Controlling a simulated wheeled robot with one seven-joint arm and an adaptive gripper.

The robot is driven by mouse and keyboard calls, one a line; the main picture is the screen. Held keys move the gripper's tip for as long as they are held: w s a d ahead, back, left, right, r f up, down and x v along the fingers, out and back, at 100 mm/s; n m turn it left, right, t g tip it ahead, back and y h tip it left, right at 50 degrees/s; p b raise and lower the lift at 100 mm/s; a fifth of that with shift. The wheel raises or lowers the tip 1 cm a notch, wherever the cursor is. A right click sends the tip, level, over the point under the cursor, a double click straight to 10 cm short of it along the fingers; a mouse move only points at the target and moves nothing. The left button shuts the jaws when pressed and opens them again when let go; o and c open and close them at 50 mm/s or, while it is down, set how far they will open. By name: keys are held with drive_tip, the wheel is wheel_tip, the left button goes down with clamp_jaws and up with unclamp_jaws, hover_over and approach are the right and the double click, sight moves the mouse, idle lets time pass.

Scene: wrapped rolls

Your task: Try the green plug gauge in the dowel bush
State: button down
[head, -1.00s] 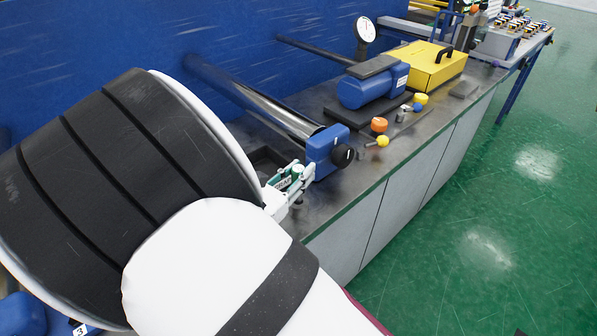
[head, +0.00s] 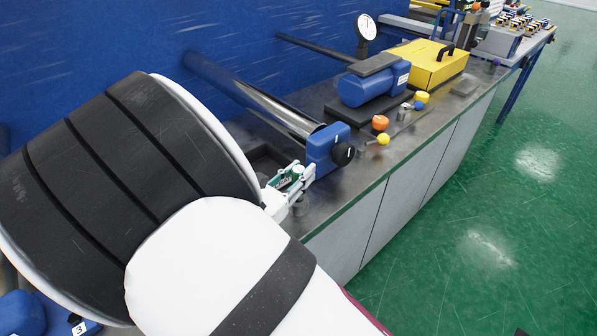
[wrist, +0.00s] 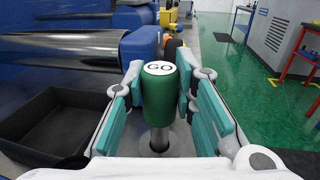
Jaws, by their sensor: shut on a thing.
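The green plug gauge (wrist: 158,98), marked GO on its white top, stands upright between the fingers of my gripper (wrist: 160,108), which is shut on it. Its metal pin (wrist: 158,138) points down at a round grey bush (wrist: 172,150) just below. I cannot tell whether the pin tip is inside the bush or above it. In the head view the gauge (head: 297,171) is small and partly hidden by my gripper (head: 290,185). A grey cylinder, apparently the dowel bush (head: 301,206), shows under the fingers.
A black tray (wrist: 60,125) lies left of my gripper. A blue block with a black knob (head: 328,149) and a long metal roll (head: 250,92) stand close behind. Orange (head: 380,123) and yellow (head: 384,139) knobs sit farther along the bench. The bench's front edge is near.

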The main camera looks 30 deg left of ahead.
drive_tip(key=shift+f+b, duration=0.4)
drive_tip(key=shift+f, duration=0.5)
drive_tip(key=shift+r, duration=0.1)
idle(0.9)
drive_tip(key=shift+r+p, duration=2)
drive_tip(key=shift+r, duration=1.45)
